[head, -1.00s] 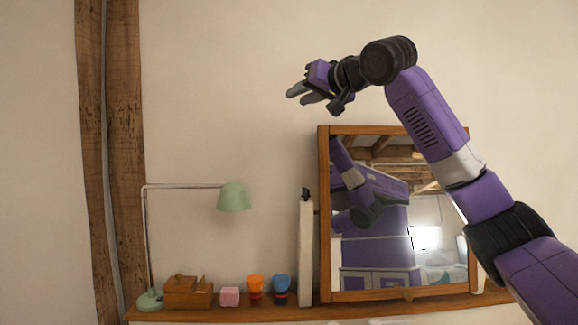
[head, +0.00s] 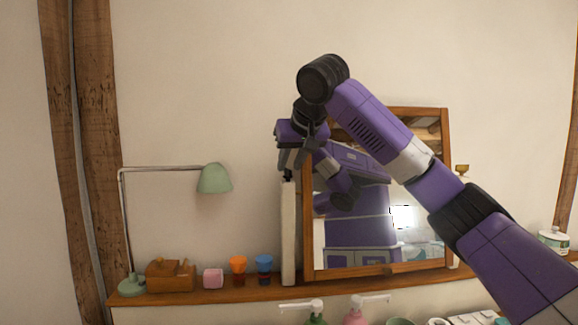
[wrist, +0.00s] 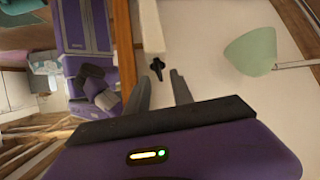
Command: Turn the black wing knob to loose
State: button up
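The black wing knob (head: 288,176) sits on top of a white post (head: 288,235) beside the mirror's left side. In the wrist view the knob (wrist: 157,67) is small and dark at the end of the post (wrist: 151,28), with its wings pointing roughly along the post. My gripper (head: 293,163) points down just above the knob and partly hides it in the head view. In the wrist view my gripper (wrist: 159,76) is open, and the knob appears just beyond the fingertips, in line with the gap. I cannot tell whether they touch.
A wood-framed mirror (head: 308,235) stands right of the post and reflects my arm.

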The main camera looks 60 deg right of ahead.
jog(key=shift+x, duration=0.8)
grip_shut()
